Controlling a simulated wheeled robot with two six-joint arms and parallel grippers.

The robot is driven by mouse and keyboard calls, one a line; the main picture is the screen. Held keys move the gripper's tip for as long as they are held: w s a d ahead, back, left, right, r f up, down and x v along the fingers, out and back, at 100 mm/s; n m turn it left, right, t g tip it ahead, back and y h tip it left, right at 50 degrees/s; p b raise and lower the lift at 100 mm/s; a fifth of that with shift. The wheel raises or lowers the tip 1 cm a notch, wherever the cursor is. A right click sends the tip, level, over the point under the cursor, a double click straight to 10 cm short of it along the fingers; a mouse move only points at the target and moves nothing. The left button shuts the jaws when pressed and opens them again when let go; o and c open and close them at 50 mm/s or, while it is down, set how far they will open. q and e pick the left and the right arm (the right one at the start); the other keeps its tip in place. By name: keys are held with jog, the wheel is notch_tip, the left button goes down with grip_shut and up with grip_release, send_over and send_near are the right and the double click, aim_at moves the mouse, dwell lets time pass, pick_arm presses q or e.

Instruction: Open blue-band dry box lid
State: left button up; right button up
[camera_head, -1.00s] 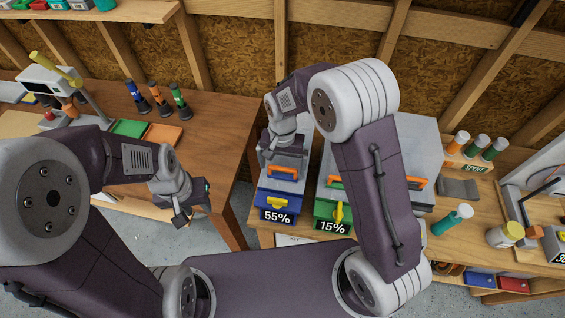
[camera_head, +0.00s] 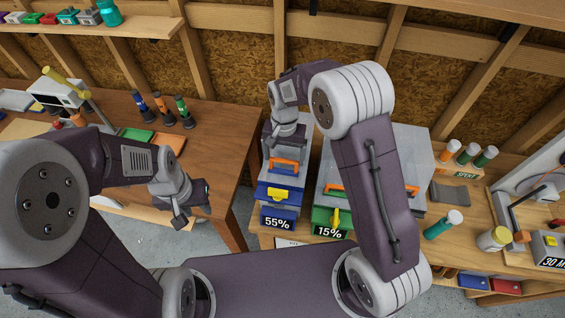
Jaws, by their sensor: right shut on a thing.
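The blue-band dry box (camera_head: 279,223) stands on the right bench and carries a 55% label. Its grey lid has a blue front band, a yellow latch (camera_head: 283,195) and an orange handle (camera_head: 288,162). The lid's front edge looks lifted above the label. My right gripper (camera_head: 272,146) is over the handle and shut on it, though its fingertips are partly hidden by the wrist. My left gripper (camera_head: 192,212) hangs in front of the left table, away from the box; its jaw gap is unclear.
A green-band dry box (camera_head: 332,220) labelled 15% stands close on the right, partly behind my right arm. Spent tubes (camera_head: 468,153) and a teal tube (camera_head: 443,224) are further right. The left table (camera_head: 215,140) holds trays and tubes. A stud wall is behind.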

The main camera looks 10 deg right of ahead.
jog(key=w+r+p, duration=0.1)
jog(key=w+r, duration=0.1)
jog(key=w+d+r+p, duration=0.1)
jog(key=w+r+p, duration=0.1)
jog(key=w+d+r+p, duration=0.1)
jog(key=w+r+p, duration=0.1)
jog(key=shift+r, duration=0.3)
jog(key=shift+w+d+r+p, duration=0.2)
jog(key=shift+w+d+p, duration=0.1)
jog(key=shift+w+p, duration=0.35)
jog(key=o, duration=1.9)
jog(key=shift+w+d+f, duration=0.15)
jog(key=shift+w+f, duration=0.15)
jog(key=shift+w, duration=0.3)
jog(key=shift+w+r, duration=0.1)
jog(key=shift+w, duration=0.05)
jog(key=shift+s+r+b, duration=0.2)
jog(key=shift+r+b, duration=0.75)
jog(key=shift+r, duration=3.5)
